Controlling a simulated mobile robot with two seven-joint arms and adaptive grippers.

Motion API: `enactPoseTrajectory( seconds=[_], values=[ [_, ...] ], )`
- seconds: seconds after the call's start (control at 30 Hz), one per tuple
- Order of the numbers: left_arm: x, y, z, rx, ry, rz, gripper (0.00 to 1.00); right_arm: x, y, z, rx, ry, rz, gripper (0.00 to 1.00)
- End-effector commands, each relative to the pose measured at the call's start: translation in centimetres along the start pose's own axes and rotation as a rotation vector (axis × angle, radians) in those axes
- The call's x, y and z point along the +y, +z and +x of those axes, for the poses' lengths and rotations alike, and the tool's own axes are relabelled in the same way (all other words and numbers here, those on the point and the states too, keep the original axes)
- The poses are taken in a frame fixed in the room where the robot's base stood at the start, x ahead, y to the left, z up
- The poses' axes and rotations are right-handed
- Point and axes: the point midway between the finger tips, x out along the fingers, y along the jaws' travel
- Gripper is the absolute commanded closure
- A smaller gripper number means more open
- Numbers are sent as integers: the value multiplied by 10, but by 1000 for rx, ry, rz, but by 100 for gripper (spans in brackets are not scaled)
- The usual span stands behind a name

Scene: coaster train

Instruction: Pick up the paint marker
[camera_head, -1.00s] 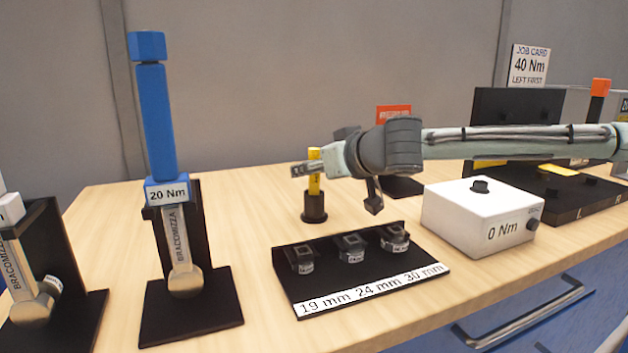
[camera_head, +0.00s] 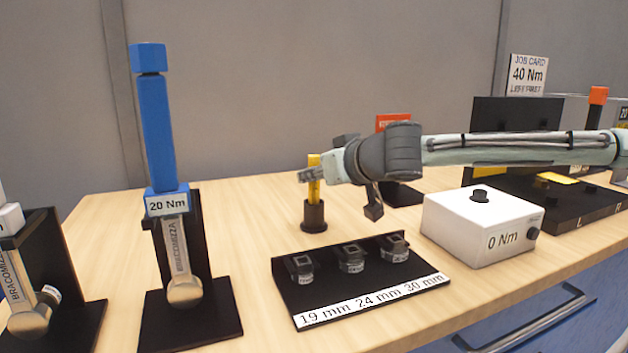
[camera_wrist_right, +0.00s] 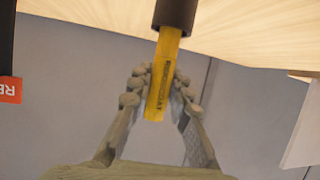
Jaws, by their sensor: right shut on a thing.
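The yellow paint marker (camera_head: 314,188) stands upright in a black round holder (camera_head: 314,217) on the bench. My right gripper (camera_head: 312,174) reaches in from the right and is shut on the marker above the holder. In the right wrist view the marker (camera_wrist_right: 162,80) lies between the two fingers (camera_wrist_right: 160,88), with dark lettering along its side. Its end is still inside the black holder (camera_wrist_right: 175,14). My left gripper is not in view.
A black socket rack (camera_head: 360,275) labelled 19, 24 and 30 mm lies in front. A blue-handled 20 Nm wrench (camera_head: 157,130) stands on a black stand at left. A white 0 Nm box (camera_head: 482,225) sits at right. A red sign (camera_head: 393,122) stands behind my arm.

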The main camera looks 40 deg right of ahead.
Motion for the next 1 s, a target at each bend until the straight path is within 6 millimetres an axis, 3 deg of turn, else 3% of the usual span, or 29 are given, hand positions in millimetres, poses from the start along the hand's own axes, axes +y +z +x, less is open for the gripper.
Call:
enactPoseTrajectory(
  seconds=[0.27, 0.4, 0.7, 1.0],
  values=[
    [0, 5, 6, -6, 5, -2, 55, 0, -39, -16, 5, 2, -2, 100],
    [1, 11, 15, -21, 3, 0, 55, -26, -43, -28, 1, -1, -8, 100],
    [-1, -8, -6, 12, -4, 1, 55, -82, -68, -63, 2, 0, -7, 100],
    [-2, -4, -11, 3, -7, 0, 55, -107, -80, -80, 0, 0, 0, 100]
  ],
)
